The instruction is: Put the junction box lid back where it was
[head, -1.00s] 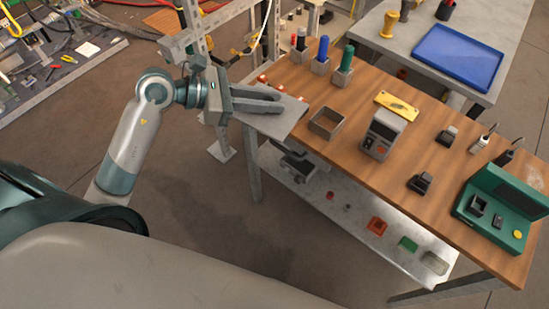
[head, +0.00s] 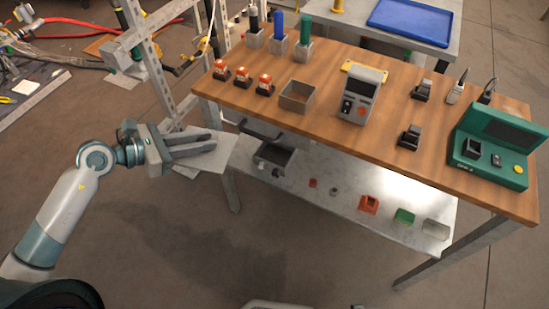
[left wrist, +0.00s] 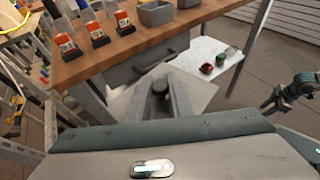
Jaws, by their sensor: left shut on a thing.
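My left gripper (head: 212,141) is shut on a flat, light grey square plate, which looks like the junction box lid (head: 217,158). It holds the lid roughly level beside the wooden table's left front corner. In the left wrist view, the fingers (left wrist: 161,76) lie over the lid (left wrist: 203,92), with part of it hidden behind them. A small open-topped grey box (head: 296,97) stands on the table; I cannot tell whether it is the junction box. At the right edge of the left wrist view is what seems to be my right gripper (left wrist: 272,104), too small to read.
The wooden table (head: 240,98) carries three orange-and-white switches (head: 242,75), a grey meter (head: 360,97) and a green device (head: 497,148). A metal frame (head: 160,62) stands behind. Floor in front is clear.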

